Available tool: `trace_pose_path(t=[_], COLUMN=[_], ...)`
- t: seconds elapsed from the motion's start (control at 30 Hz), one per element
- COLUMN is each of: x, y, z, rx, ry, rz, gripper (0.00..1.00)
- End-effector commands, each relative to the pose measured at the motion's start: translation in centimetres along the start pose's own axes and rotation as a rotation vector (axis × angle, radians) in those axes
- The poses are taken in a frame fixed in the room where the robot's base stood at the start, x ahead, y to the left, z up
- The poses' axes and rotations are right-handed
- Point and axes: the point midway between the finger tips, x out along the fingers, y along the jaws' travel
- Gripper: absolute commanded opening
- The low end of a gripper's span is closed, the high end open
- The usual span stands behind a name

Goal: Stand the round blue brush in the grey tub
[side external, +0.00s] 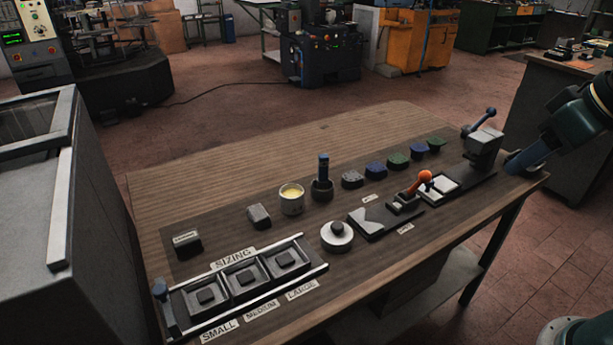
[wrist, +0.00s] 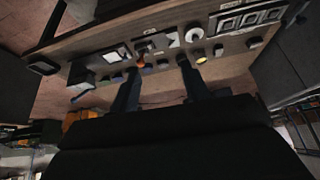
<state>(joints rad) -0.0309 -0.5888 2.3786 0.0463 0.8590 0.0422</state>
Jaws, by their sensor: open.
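The round blue brush (side external: 323,166) stands upright with its lower end inside the small dark grey tub (side external: 322,190), near the middle of the bench. Its lower end is hidden by the tub wall. In the wrist view my gripper (wrist: 159,71) is open, its two dark fingers apart with nothing held between them. The fingers point toward the bench from a distance. The brush and tub are too small and dark there to tell apart clearly. The gripper is outside the side external view.
A pot with yellow contents (side external: 291,200) stands left of the tub. A grey block (side external: 352,179) and several blue and green blocks lie to its right. A round white-topped piece (side external: 336,235), an orange-knobbed lever (side external: 425,177) and the sizing trays (side external: 245,279) are nearer the front.

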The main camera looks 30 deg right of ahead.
Motion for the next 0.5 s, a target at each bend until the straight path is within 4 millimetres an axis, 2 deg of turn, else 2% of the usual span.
trace_pose_path(t=[0.1, 0.2, 0.33, 0.5], x=[-0.4, -0.5, -0.5, -0.4], y=[0.1, 0.1, 0.1, 0.1], z=[2.6, 4.1, 5.1, 5.3], rx=[-0.023, -0.038, -0.048, -0.051], ry=[0.003, 0.0, -0.001, -0.002], rz=[-0.008, -0.012, -0.015, -0.016], gripper=[0.47, 0.47, 0.47, 0.47])
